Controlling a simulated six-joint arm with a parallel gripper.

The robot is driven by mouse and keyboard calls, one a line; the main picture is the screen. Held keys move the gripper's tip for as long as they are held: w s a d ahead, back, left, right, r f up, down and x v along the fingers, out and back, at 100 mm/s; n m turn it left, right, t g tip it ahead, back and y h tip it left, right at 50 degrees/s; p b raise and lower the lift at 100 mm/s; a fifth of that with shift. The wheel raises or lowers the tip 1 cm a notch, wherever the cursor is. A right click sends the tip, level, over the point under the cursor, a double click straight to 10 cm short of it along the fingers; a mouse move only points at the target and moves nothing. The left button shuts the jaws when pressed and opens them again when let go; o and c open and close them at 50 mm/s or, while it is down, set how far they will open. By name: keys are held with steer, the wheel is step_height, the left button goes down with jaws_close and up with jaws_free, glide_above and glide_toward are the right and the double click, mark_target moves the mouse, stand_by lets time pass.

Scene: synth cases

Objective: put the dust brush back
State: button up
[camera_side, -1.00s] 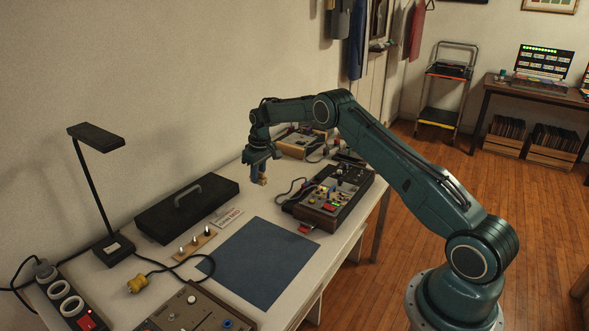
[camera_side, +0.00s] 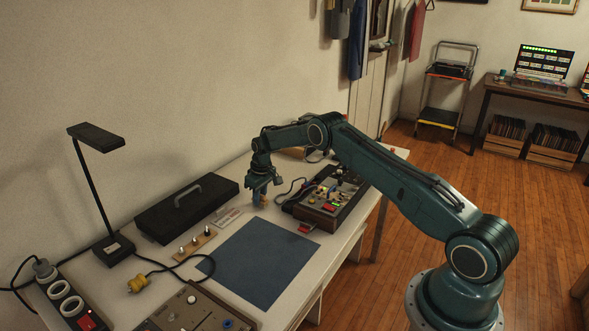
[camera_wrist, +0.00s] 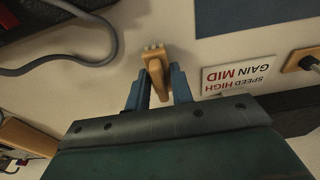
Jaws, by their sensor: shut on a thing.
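The dust brush (camera_wrist: 155,70) is a small tan wooden piece with pale tufts at its far end. In the wrist view it stands between the two blue fingers of my gripper (camera_wrist: 159,90), which is shut on it. In the side view my gripper (camera_side: 262,199) points down low over the white table, and only a little of the tan brush (camera_side: 265,199) shows by the fingers. I cannot tell whether the brush touches the table. The gripper is between the black case (camera_side: 150,222) and the open synth case (camera_side: 318,214), beyond the blue mat (camera_side: 262,262).
A printed card (camera_wrist: 238,76) lies beside the gripper, and a grey cable (camera_wrist: 106,22) curves on its other side. A wooden strip with knobs (camera_side: 194,245), a desk lamp (camera_side: 97,138) and a yellow plug (camera_side: 137,284) are on the near left. The mat is bare.

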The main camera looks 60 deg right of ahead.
mark_target(263, 196)
steer(key=shift+f, duration=0.3)
steer(key=shift+f, duration=0.1)
steer(key=o, duration=1)
steer(key=r, duration=0.4)
steer(key=s+r, duration=0.1)
steer(key=r, duration=0.7)
steer(key=shift+s+r, duration=0.1)
steer(key=shift+s, duration=0.1)
